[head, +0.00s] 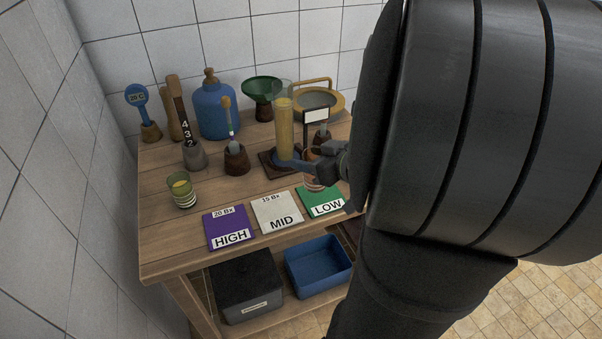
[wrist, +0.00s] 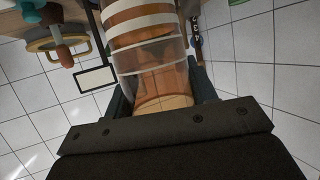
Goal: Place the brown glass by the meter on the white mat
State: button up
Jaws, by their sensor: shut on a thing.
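The brown glass (wrist: 165,101) with white bands fills the middle of the wrist view, between the fingers of my gripper (wrist: 163,88), which is shut on it. In the head view the glass (head: 311,181) is partly hidden by my gripper (head: 322,162), above the back part of the green LOW mat. I cannot tell its exact height above the table. The white mat (head: 272,207), marked MID and 15 Bx, lies bare between the purple and green mats, to the left of my gripper. A tall measuring cylinder (head: 284,130) of yellow liquid stands just behind the glass.
The purple HIGH mat (head: 226,222) and green LOW mat (head: 318,197) look empty. A green banded glass (head: 182,190) stands at the left. Holders, a blue demijohn (head: 217,108), a green funnel (head: 263,87) and a framed panel (head: 317,115) stand behind. My arm hides the table's right side.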

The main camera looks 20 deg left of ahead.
jog(key=shift+d+f, duration=0.15)
jog(key=shift+d, duration=0.35)
jog(key=shift+s+a+f, duration=0.25)
jog(key=shift+a+f, duration=1.6)
jog(key=shift+a, duration=0.05)
jog(key=shift+s+a+f, duration=0.3)
jog(key=shift+a+f, duration=1.5)
jog(key=shift+a, duration=0.05)
jog(key=shift+s+a+f, duration=0.25)
jog(key=shift+a+f, duration=1.6)
jog(key=shift+a, duration=0.05)
jog(key=o, duration=1.2)
jog(key=shift+f, duration=0.15)
jog(key=shift+r, duration=0.25)
jog(key=v, duration=1.2)
